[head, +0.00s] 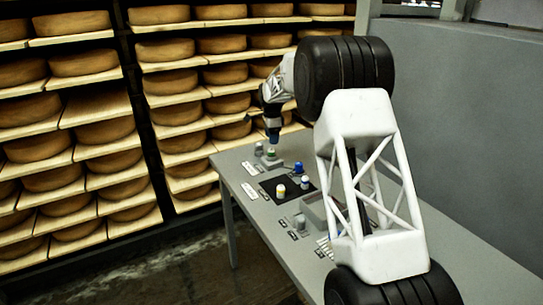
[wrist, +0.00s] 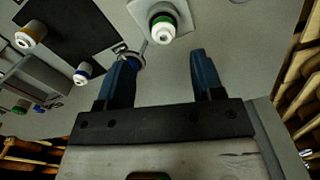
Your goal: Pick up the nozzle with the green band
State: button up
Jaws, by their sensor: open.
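The nozzle with the green band (wrist: 163,29) has a white tip and stands on a light grey block in the wrist view, just beyond my fingertips. In the head view the green-banded nozzle (head: 271,152) is at the far end of the table, right below my gripper (head: 273,137). In the wrist view my gripper (wrist: 168,70) is open, its two blue fingers apart with nothing between them. The nozzle appears in line with the gap, nearer the left finger. A metal ring (wrist: 122,48) shows beside the left finger.
Another blue piece (head: 298,168) stands near the mat. A grey tray (head: 313,212) is closer on the table. Cheese shelves stand behind and left.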

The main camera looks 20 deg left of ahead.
aim_at(271, 149)
jog(key=shift+f, duration=0.95)
jog(key=shift+f, duration=0.15)
jog(key=shift+w+a+f, duration=0.15)
jog(key=shift+f, duration=2.35)
jog(key=c, duration=1)
jog(key=shift+r, duration=0.15)
